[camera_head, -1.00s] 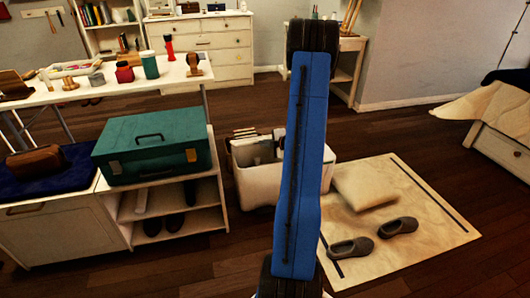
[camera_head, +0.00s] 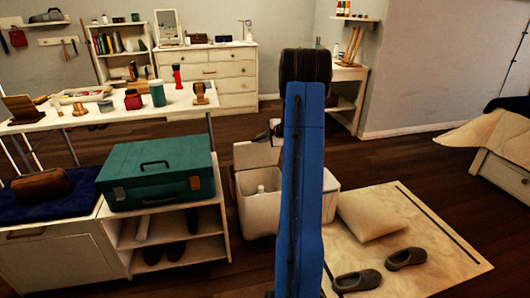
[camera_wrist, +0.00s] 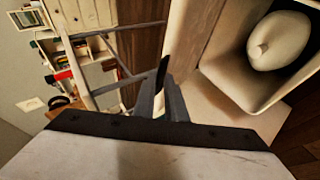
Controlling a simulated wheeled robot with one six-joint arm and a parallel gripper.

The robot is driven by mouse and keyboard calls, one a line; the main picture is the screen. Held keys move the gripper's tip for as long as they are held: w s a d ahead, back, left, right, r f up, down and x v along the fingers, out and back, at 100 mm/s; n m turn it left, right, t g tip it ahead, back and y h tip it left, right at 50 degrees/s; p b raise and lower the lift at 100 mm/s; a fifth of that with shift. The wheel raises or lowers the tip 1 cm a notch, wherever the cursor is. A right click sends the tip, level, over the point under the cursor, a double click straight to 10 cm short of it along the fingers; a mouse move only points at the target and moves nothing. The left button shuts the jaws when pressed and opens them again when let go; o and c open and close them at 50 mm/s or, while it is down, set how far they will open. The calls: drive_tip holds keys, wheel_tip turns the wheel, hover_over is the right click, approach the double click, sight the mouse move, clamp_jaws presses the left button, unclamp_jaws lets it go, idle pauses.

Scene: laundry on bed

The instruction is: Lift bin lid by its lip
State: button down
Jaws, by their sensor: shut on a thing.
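The white bin (camera_head: 262,216) stands on the floor, right of the low shelf unit. Its pale lid (camera_head: 258,154) is raised and tilted up above the bin's back left part. My gripper (camera_head: 274,128) is at the lid's upper edge, shut on its lip, partly hidden by my blue arm. In the wrist view, my gripper's dark fingers (camera_wrist: 166,92) meet the edge of a pale panel, seemingly the lid (camera_wrist: 222,104). The open bin (camera_wrist: 240,88) lies to the right there, with a rounded white bottle (camera_wrist: 278,42) inside. My arm hides part of the bin in the head view.
A green case (camera_head: 158,172) sits on the shelf unit (camera_head: 180,238) left of the bin. A white table (camera_head: 105,112) with small items stands behind it. Right of the bin are a mat (camera_head: 440,255), a cushion (camera_head: 370,216) and grey slippers (camera_head: 405,258).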

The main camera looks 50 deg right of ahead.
drive_tip(key=w+d, duration=0.1)
drive_tip(key=w+d+r, duration=0.1)
drive_tip(key=w, duration=0.1)
drive_tip(key=w+d+r, duration=0.1)
drive_tip(key=shift+w, duration=0.3)
drive_tip(key=w+d+g, duration=0.1)
drive_tip(key=w+d, duration=0.2)
drive_tip(key=w, duration=0.2)
drive_tip(key=shift+w+r+y, duration=0.2)
drive_tip(key=shift+w+y, duration=0.05)
drive_tip(key=shift+y, duration=0.05)
drive_tip(key=shift+d, duration=0.1)
idle(0.3)
drive_tip(key=c, duration=2)
unclamp_jaws()
drive_tip(key=shift+c, duration=0.2)
drive_tip(key=shift+o, duration=0.3)
drive_tip(key=v, duration=1.7)
drive_tip(key=shift+r, duration=0.25)
